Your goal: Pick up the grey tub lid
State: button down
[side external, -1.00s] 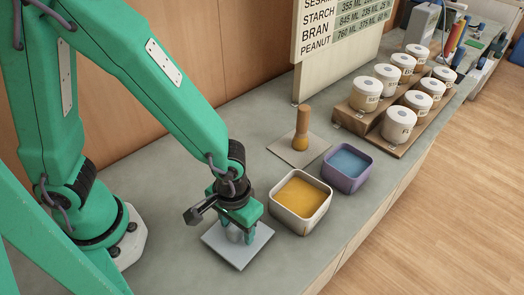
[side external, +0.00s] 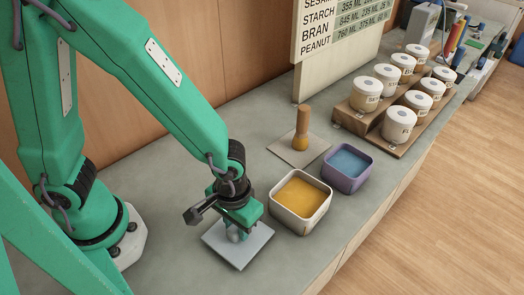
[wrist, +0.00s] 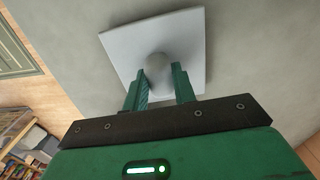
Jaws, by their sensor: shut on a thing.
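The grey tub lid (side external: 240,250) is a flat square plate with a rounded knob in its middle. It lies on the counter in front of my arm, and I see no gap beneath it. My gripper (side external: 237,232) points down over the lid, with its fingers shut on the knob. In the wrist view the lid (wrist: 122,42) shows at the top, and my gripper (wrist: 160,80) has one finger on each side of the knob (wrist: 158,66). The knob's lower side is partly hidden by the fingers.
A cream tub with yellow contents (side external: 277,212) stands close to the right of the lid. A purple tub with blue contents (side external: 341,180) is beyond it. A brown-handled tool (side external: 302,128) stands on a small square plate. Several white jars (side external: 398,124) sit on wooden steps farther back.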

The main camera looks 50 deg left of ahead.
jog(key=shift+r, duration=0.15)
jog(key=shift+r, duration=0.8)
notch_tip(320, 180, up, 2)
jog(key=shift+s+d+r, duration=0.1)
jog(key=shift+s+r, duration=0.05)
jog(key=shift+r, duration=0.1)
jog(key=s+d+r, duration=0.3)
jog(key=s+r, duration=0.3)
jog(key=s, duration=0.4)
jog(key=shift+s+d+r, duration=0.3)
jog(key=shift+s, duration=0.1)
